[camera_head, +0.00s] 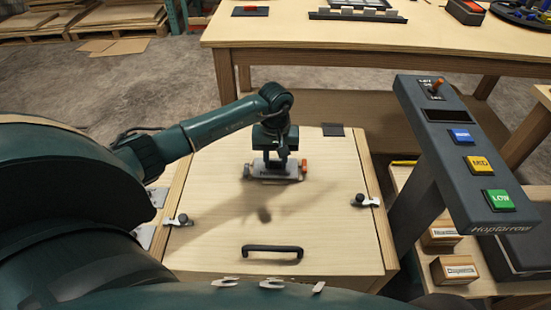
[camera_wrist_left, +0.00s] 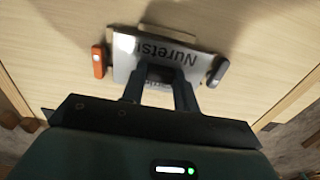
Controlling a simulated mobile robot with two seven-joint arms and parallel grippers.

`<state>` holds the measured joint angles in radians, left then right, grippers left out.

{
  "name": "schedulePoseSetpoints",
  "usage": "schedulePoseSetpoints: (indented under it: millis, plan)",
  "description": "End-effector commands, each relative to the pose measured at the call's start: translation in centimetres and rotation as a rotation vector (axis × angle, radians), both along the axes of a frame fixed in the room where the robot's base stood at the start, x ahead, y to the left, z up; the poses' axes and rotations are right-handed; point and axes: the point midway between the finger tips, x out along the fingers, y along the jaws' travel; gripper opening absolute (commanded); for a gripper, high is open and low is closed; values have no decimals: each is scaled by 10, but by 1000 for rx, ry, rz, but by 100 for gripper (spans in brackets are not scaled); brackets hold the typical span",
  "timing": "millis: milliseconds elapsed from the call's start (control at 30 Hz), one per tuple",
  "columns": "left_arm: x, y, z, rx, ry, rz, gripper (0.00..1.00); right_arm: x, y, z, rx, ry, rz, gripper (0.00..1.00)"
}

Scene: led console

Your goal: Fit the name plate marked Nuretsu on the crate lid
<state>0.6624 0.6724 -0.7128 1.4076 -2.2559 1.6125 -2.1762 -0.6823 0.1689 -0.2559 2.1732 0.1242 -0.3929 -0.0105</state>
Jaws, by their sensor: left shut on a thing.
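The metal name plate (camera_wrist_left: 165,58) carries dark lettering that reads "Nuretsu", partly covered by the fingers. In the head view the plate (camera_head: 273,174) is at the middle of the pale wooden crate lid (camera_head: 235,220). My left gripper (camera_head: 274,158) is shut on the plate from above; its fingers also show in the left wrist view (camera_wrist_left: 161,82). An orange piece (camera_wrist_left: 98,61) and a dark grey piece (camera_wrist_left: 217,71) stand at the plate's two ends. I cannot tell whether the plate touches the lid. My right gripper is not in view.
The lid has a black handle (camera_head: 273,249) at its near side, clamps at left (camera_head: 180,220) and right (camera_head: 366,201), and a dark square (camera_head: 333,130) at its far edge. A button console (camera_head: 462,150) stands right. Labelled wooden blocks (camera_head: 455,269) lie below it.

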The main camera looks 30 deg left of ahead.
Motion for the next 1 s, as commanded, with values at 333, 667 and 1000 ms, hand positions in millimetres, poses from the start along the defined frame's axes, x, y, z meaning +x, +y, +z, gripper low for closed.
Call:
schedulePoseSetpoints:
  millis: [333,667,1000]
  plan:
    - [0,0,-4,-1,-1,1,7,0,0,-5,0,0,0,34]
    - [0,0,-9,-1,-1,1,7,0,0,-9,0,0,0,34]
    - [0,0,-10,0,0,1,7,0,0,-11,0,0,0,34]
